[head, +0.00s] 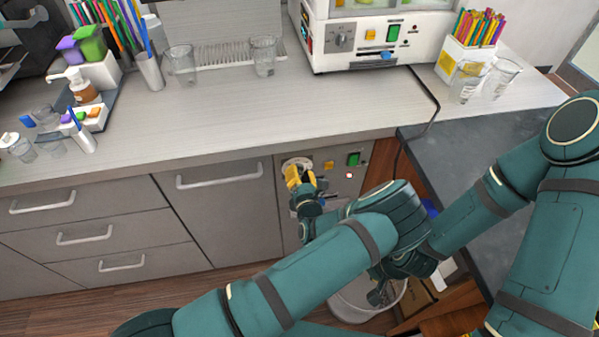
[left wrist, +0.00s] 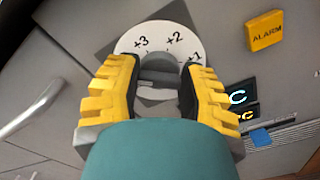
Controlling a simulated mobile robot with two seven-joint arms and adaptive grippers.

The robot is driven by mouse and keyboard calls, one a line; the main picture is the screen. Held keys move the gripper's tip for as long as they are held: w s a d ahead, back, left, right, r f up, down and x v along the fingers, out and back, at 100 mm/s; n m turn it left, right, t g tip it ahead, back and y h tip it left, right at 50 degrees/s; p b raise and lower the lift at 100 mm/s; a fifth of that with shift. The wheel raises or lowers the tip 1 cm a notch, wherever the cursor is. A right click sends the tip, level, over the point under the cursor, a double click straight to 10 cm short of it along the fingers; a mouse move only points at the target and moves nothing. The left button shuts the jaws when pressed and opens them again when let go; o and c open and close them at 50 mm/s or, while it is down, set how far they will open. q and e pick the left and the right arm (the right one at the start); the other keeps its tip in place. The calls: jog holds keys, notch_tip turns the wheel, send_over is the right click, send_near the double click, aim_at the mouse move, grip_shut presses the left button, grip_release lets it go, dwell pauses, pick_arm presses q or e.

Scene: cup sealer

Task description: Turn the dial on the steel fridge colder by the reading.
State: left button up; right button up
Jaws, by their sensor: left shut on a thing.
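The steel fridge (head: 343,187) is a grey panel under the counter in the head view. Its dial has a round white scale (left wrist: 158,36) with +3, +2 and +1 showing, and a grey knob (left wrist: 158,77) at its middle. My left gripper (head: 298,176) has its yellow fingers on both sides of the knob and is shut on it; the fingers also frame it in the left wrist view. The lower scale and the pointer are hidden by the gripper. A dark display (left wrist: 238,97) shows a lit C; the rest is covered. My right gripper (head: 385,290) is low, its fingers unclear.
A yellow ALARM button (left wrist: 265,30) is right of the dial. A green switch (head: 353,159) is further right on the panel. A drawer handle (head: 219,176) lies left of the fridge. A pale bin (head: 352,310) stands below; the counter edge runs above.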

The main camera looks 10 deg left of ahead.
dwell(0.4)
pick_arm(q)
jog(key=o, duration=1.2)
jog(key=v, duration=1.2)
jog(key=shift+a, duration=0.1)
